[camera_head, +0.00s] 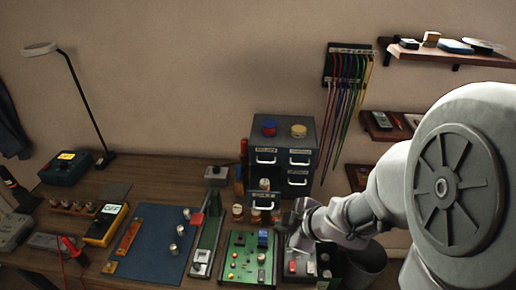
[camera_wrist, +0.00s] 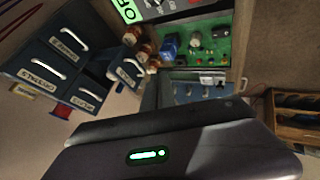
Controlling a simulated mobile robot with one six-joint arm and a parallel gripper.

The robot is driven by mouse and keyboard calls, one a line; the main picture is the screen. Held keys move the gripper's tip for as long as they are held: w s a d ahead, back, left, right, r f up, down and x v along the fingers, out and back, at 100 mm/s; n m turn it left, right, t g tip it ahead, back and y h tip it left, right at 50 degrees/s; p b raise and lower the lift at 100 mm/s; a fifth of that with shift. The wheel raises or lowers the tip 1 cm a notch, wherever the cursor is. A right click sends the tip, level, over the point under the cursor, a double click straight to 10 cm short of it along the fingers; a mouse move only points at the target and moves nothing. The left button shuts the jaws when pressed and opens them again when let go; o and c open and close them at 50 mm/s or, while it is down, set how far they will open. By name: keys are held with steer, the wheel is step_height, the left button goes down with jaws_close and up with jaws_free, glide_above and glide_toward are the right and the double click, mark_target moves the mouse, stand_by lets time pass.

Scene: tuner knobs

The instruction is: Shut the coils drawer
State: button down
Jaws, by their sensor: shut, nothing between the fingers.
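The dark drawer cabinet (camera_head: 312,135) stands at the back of the bench, with pale handles and white labels. Its lower left drawer (camera_head: 263,197) sticks out toward the front with a small round part inside; its label is too small to read for certain. The other drawers look shut. In the wrist view the cabinet is at the upper left, and the protruding drawer (camera_wrist: 123,70) shows its handle. My gripper (camera_head: 291,224) is shut and empty, in front and to the right of the drawer, apart from it. Its dark body fills the bottom of the wrist view.
A green circuit board (camera_head: 247,262) and a dark box with red and white knobs (camera_head: 300,268) lie in front. A blue mat (camera_head: 150,243) is left. Coloured leads (camera_head: 345,95) hang on the wall.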

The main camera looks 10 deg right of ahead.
mark_target(264, 233)
steer(key=b+x, duration=0.4)
steer(key=x, duration=0.6)
steer(key=shift+a+f, duration=0.2)
steer(key=shift+f, duration=0.05)
steer(key=w, duration=0.1)
steer(key=w+r+p, duration=0.1)
steer(key=w+d, duration=0.1)
steer(key=shift+w+d+r, duration=0.15)
steer(key=shift+w+r, duration=0.15)
steer(key=shift+w, duration=0.05)
